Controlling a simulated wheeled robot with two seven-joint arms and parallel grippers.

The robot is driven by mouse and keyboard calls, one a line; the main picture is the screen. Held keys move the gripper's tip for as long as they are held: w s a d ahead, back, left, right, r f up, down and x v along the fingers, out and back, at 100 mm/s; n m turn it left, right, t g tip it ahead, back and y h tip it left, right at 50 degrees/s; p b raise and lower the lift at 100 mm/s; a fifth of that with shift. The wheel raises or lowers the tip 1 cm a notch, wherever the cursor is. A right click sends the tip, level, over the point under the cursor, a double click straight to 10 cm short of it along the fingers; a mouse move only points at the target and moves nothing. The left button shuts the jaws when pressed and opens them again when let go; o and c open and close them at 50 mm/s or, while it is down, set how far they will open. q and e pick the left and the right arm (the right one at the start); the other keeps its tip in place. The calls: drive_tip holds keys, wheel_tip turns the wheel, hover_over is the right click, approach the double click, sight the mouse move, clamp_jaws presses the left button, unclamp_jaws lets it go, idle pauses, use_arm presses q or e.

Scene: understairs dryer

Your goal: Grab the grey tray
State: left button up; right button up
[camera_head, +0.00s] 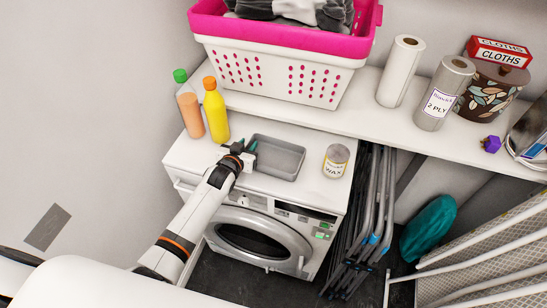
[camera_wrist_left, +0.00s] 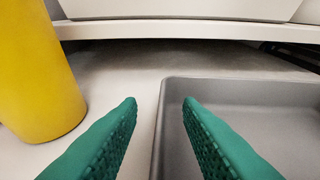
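The grey tray (camera_head: 278,158) is a shallow, empty rectangular tray lying flat on top of the white dryer (camera_head: 205,160). My left gripper (camera_head: 250,147) is at the tray's left side, near its back left corner. In the left wrist view the two green fingers of my left gripper (camera_wrist_left: 160,104) are apart, with the left wall of the tray (camera_wrist_left: 161,130) in line with the gap between them. The right finger covers part of the tray's inside. I cannot tell if either finger touches the wall. My right gripper is not in view.
A yellow bottle (camera_head: 215,112) and an orange bottle with a green cap (camera_head: 189,108) stand left of the tray. A wax tin (camera_head: 336,161) stands to its right. A shelf (camera_head: 365,115) with a pink-and-white laundry basket (camera_head: 275,65) runs above the dryer's back.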

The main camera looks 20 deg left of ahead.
use_arm(q)
clamp_jaws()
